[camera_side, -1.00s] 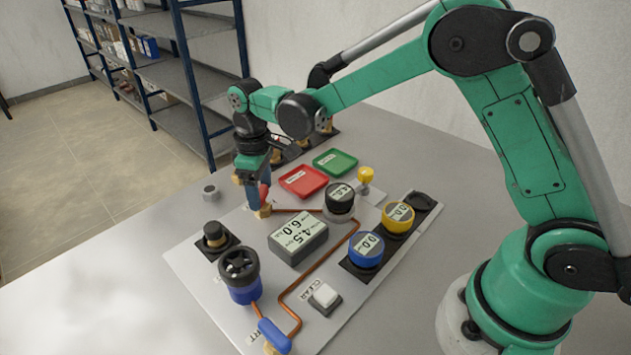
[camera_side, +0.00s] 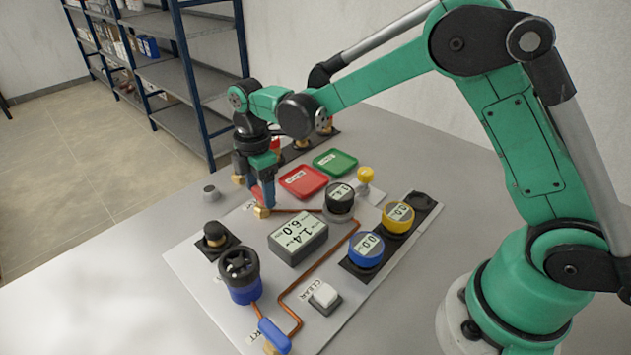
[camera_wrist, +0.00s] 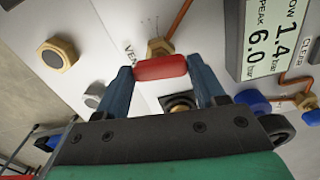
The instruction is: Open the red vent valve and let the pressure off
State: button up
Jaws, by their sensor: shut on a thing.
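The red vent valve handle (camera_wrist: 160,68) sits between my two blue fingertips in the wrist view, in front of its brass fitting (camera_wrist: 159,46) and a partly hidden "VEN…" label (camera_wrist: 131,54). My gripper (camera_wrist: 161,74) is shut on this handle. In the side view my gripper (camera_side: 262,195) is at the brass vent fitting (camera_side: 262,212) on the panel's far edge, and its fingers hide most of the handle. The grey display (camera_side: 298,239) reads 1.4 bar now and 6.0 bar peak; it also shows in the wrist view (camera_wrist: 266,38).
A black-topped blue knob (camera_side: 241,275), a blue-handled valve (camera_side: 273,335), a white CLEAR button (camera_side: 324,294) and round gauges in blue (camera_side: 366,250) and yellow (camera_side: 397,217) crowd the panel. Red (camera_side: 304,182) and green (camera_side: 335,161) trays lie behind. The table's left front is clear.

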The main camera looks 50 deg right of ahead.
aim_at(260, 191)
jog(key=shift+n, duration=0.7)
jog(key=o, duration=1.3)
jog(key=shift+r, duration=2.8)
